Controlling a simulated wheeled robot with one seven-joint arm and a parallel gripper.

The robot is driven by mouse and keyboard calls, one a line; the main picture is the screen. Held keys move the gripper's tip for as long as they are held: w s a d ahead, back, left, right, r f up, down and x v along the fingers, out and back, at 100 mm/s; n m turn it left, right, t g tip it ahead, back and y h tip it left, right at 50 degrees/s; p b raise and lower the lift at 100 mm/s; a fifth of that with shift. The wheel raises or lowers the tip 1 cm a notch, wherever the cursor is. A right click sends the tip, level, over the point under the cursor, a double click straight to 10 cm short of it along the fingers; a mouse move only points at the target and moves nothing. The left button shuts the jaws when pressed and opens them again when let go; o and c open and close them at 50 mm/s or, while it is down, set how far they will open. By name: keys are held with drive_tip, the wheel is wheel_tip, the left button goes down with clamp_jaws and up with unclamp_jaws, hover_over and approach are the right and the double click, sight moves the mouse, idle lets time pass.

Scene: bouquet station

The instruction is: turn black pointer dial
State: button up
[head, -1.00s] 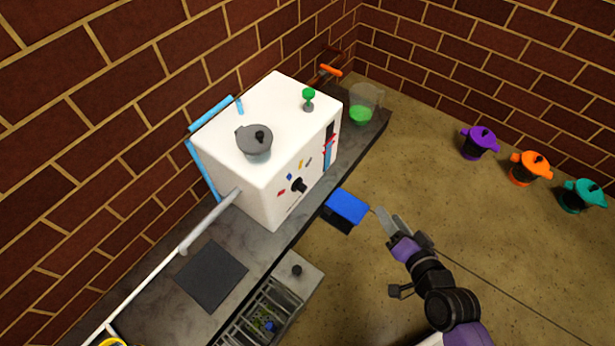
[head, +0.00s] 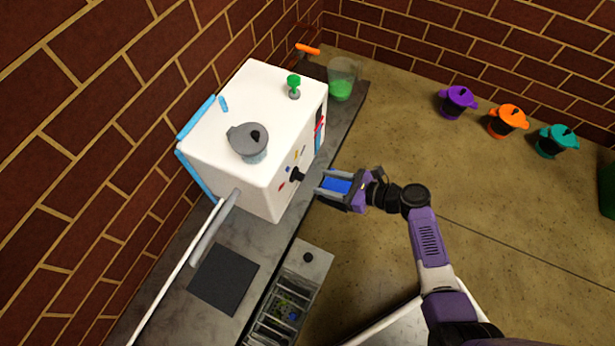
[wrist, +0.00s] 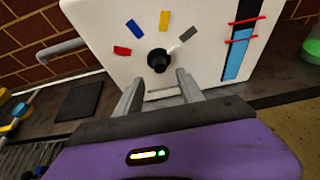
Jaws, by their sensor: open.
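The black pointer dial (head: 297,175) sits on the front face of the white box (head: 262,110). In the wrist view the dial (wrist: 158,60) has red, blue, yellow and grey marks in an arc above it.
A grey lidded pot (head: 248,141) and a green knob (head: 294,85) are on the box's top. A jug with green liquid (head: 342,80) stands behind on the counter (head: 180,300). A pipe (head: 214,230) leaves the box's left side. Purple, orange and teal pots stand far right.

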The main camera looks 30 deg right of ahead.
sight(299, 176)
drive_tip(key=b+x, duration=0.2)
drive_tip(key=x, duration=0.4)
drive_tip(key=shift+w+a+f+b, duration=0.2)
drive_tip(key=shift+w+f+b, duration=0.05)
drive_tip(key=shift+b, duration=0.15)
drive_tip(key=shift+c, duration=0.5)
clamp_jaws()
